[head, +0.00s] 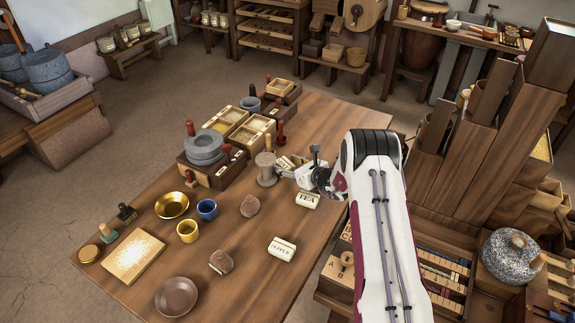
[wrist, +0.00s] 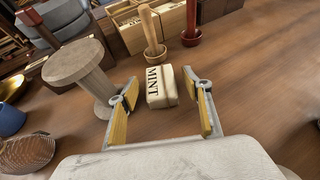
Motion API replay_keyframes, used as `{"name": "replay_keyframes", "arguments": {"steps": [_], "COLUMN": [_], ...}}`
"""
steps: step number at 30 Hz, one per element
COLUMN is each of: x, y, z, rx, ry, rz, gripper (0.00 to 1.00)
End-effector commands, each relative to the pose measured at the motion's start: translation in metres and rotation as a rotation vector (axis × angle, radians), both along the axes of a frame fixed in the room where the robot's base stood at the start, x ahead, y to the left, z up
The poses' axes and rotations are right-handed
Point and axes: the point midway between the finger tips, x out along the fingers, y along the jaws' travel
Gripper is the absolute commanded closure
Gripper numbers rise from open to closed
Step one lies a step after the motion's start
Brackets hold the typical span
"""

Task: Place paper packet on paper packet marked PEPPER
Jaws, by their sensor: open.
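A cream paper packet marked MINT (wrist: 160,92) lies on the wooden table in the wrist view, ahead of and between my fingers. My gripper (wrist: 160,78) is open and empty, with a yellow-padded finger to each side of the packet. In the head view my gripper (head: 284,173) is low over the table, beside a wooden spool; I cannot make out the MINT packet clearly there. A paper packet marked PEPPER (head: 282,249) lies on open table nearer the front. A paper packet marked TEA (head: 307,201) lies between it and my gripper.
The wooden spool (wrist: 75,66) stands close left of my left finger. A pestle-like wooden tool (wrist: 152,36) and a red-handled one (wrist: 191,24) stand behind the packet. Cups, two brownish lumps and a brown bowl (head: 176,296) lie left of PEPPER. Table around PEPPER is clear.

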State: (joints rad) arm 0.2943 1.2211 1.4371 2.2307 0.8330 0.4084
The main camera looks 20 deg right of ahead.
Motion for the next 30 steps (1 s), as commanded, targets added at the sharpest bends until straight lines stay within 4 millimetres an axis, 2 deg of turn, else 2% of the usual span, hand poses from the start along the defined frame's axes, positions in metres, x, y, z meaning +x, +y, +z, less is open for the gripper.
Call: {"name": "replay_keyframes", "arguments": {"steps": [11, 30], "x": [-0.010, -0.059], "y": [-0.005, -0.025], "z": [0.007, 0.030], "rx": [-0.001, 0.001], "ry": [0.001, -0.001], "rz": [-0.001, -0.001], "gripper": [0.51, 0.51]}}
